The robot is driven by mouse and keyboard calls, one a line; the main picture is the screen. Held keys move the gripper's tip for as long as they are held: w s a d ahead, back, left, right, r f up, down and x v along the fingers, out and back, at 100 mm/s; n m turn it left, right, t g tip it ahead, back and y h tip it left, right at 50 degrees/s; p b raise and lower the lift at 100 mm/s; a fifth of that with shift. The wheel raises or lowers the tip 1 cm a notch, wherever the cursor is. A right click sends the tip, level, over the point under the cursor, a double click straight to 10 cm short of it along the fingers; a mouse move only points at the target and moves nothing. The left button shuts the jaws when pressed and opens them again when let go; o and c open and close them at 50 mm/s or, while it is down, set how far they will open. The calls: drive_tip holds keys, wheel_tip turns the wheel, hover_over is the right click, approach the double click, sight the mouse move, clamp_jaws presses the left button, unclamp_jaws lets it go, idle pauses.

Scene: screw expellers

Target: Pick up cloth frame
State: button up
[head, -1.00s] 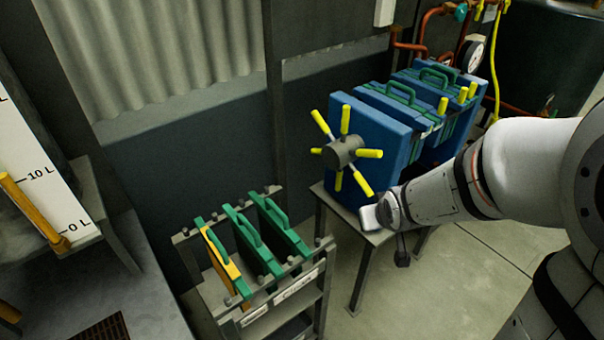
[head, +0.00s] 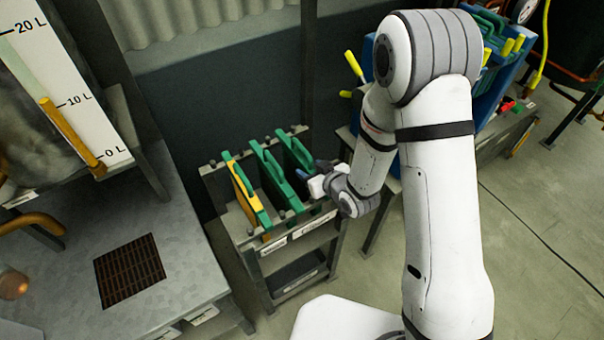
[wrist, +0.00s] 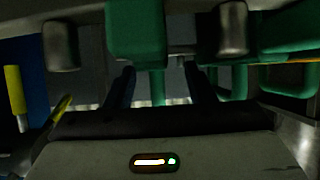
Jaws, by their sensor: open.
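Several upright frames with green handles stand in a metal rack. The left frame (head: 244,195) has a yellow-orange face. A green middle frame (head: 275,178) and a green right frame (head: 297,157) stand beside it. I cannot tell which is the cloth frame, as the rack labels are too small to read. My gripper (head: 312,180) is at the rack's right side, close to the right frame. In the wrist view my gripper (wrist: 160,88) is open, its two dark fingers apart. A green frame end (wrist: 136,35) lies just ahead of them, with green handle parts beyond; contact is unclear.
The grey rack (head: 250,238) has posts beside the frames and a lower shelf. A metal bench (head: 60,250) with a grate stands left. A blue press (head: 490,95) stands on a table to the right, partly behind my arm. The wall is close behind the rack.

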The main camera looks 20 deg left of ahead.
sight(306, 162)
drive_tip(key=x, duration=0.2)
drive_tip(key=p+x, duration=0.1)
drive_tip(key=x, duration=0.1)
drive_tip(key=shift+w+a+r, duration=0.1)
drive_tip(key=shift+w+a, duration=0.05)
drive_tip(key=shift+w, duration=0.25)
clamp_jaws()
idle(0.4)
